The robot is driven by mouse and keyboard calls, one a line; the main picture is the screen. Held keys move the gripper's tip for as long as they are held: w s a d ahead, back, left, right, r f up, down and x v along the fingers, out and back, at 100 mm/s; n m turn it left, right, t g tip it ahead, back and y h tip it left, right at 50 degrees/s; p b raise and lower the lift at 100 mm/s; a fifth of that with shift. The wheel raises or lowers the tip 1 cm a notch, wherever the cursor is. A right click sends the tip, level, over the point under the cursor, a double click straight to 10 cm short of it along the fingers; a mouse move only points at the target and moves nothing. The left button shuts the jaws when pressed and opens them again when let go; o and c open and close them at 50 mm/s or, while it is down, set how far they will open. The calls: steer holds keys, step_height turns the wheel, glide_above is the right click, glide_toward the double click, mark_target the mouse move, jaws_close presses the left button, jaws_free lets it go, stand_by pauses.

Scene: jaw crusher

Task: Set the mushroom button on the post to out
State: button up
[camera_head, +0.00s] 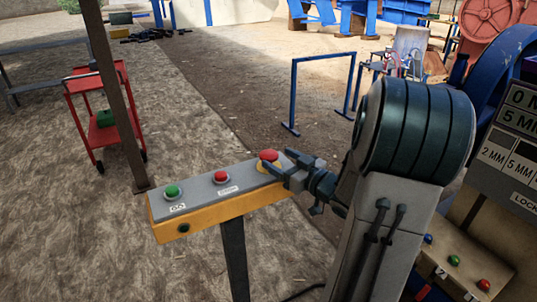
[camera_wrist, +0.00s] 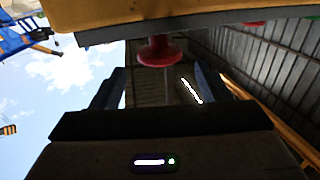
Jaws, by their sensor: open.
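The mushroom button (camera_head: 269,155) is the large red one with a yellow collar, at the right end of the post's grey-topped yellow box (camera_head: 207,212). My gripper (camera_head: 286,166) is open and close beside the button, on its right in the head view. In the wrist view, the red mushroom button (camera_wrist: 160,50) hangs from the box's edge at the top. It lies roughly midway between my two open fingers (camera_wrist: 158,82), a little beyond the tips. I cannot tell whether the fingers touch it, or whether it is in or out.
A green button (camera_head: 173,190) and a smaller red button (camera_head: 222,176) sit on the same box. A brown pole (camera_head: 118,100) stands behind its left end. A red cart (camera_head: 98,110) is at the left. A labelled panel (camera_head: 515,150) and a beige button box (camera_head: 460,250) are at the right.

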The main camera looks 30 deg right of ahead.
steer(key=v, duration=0.6)
steer(key=shift+s, duration=0.25)
